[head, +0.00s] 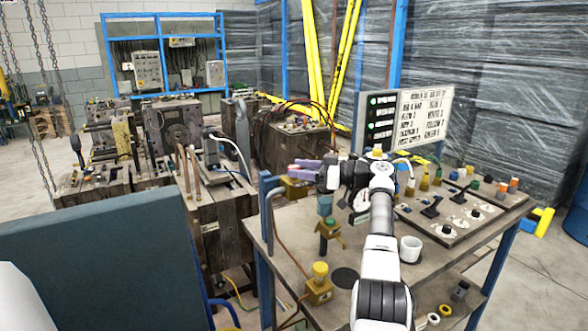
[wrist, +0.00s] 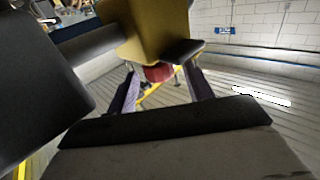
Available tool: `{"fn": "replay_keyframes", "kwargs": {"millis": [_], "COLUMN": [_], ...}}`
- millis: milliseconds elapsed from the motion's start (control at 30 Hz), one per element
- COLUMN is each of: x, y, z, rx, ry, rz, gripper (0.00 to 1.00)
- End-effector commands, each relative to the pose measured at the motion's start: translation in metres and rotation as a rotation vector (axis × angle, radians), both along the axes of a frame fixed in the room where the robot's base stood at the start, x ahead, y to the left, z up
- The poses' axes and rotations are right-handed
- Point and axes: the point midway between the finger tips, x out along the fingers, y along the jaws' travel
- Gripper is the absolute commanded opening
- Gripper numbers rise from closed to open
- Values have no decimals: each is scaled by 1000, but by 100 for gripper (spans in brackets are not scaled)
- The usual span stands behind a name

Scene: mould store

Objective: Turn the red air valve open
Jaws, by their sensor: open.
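A small red part (wrist: 158,73), likely the air valve's handle, shows in the wrist view just below a yellow block (wrist: 152,32). My gripper (wrist: 161,82) is open, with one purple-grey finger on each side of the red part as seen there. I cannot tell whether the fingers touch it. In the head view my gripper (head: 297,169) reaches left over the bench's left end, close above a yellow block (head: 294,188) on a blue post.
Heavy moulds (head: 178,127) fill the left, and a dark blue-grey panel (head: 105,255) stands in front.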

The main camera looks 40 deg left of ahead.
Motion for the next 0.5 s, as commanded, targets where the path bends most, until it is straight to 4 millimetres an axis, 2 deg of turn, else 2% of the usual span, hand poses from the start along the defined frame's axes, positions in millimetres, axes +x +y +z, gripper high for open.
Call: {"fn": "replay_keyframes", "kwargs": {"millis": [300, 367, 500], "x": [32, 36, 42], "y": [-72, -84, -96], "z": [5, 5, 3], "rx": [-2, 0, -1], "ry": [4, 3, 2], "rz": [-3, -1, -3], "gripper": [51, 51, 51]}}
